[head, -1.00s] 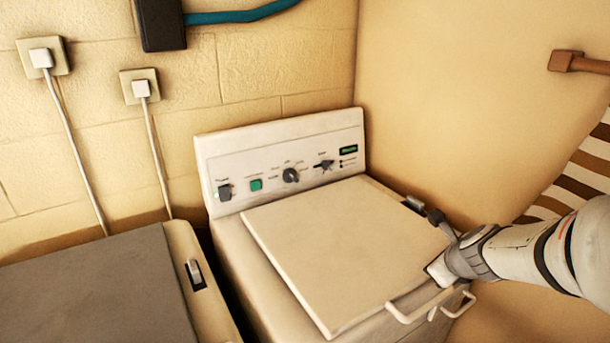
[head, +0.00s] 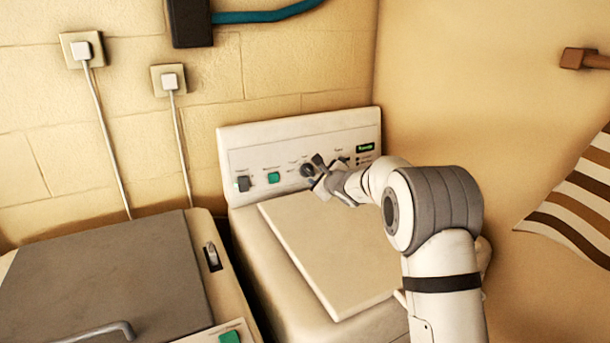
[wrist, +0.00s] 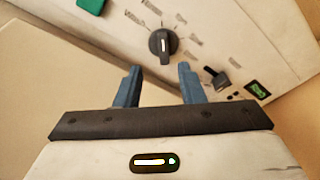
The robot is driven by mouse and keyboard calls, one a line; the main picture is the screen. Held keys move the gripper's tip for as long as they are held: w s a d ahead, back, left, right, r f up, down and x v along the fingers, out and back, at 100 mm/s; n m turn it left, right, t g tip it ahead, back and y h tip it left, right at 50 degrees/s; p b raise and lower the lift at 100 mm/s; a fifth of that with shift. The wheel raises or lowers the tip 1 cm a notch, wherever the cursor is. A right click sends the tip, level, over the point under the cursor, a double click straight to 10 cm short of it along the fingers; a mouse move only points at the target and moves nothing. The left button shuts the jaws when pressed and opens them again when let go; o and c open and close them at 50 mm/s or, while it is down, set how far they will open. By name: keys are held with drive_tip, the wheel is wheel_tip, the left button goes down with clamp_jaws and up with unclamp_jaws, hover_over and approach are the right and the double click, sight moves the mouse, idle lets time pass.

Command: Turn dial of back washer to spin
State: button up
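The back washer (head: 330,250) is a cream machine with a flat lid and an upright control panel (head: 235,150) at its rear. Its dark round dial (head: 307,170) is in the middle of the panel, partly beside my gripper in the head view. In the wrist view the dial (wrist: 162,44) has a pale pointer line, nearly upright in the picture. Small labels around it are too blurred to read. My gripper (head: 318,172) is at the panel, close to the dial. In the wrist view its two blue fingers (wrist: 158,78) are apart with nothing between them, and the dial lies just beyond their tips.
A green button (head: 273,178) and a dark switch (head: 243,184) are left of the dial. A second washer (head: 110,270) stands front left. A wall is close on the right.

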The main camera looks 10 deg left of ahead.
sight(310, 172)
drive_tip(key=shift+d+p+x, duration=0.15)
drive_tip(key=shift+p+x, duration=0.75)
drive_tip(key=shift+x, duration=0.95)
drive_tip(key=shift+d+p+x, duration=0.15)
drive_tip(key=shift+p+x, duration=0.7)
drive_tip(key=shift+x, duration=0.95)
drive_tip(key=shift+w+f, duration=0.1)
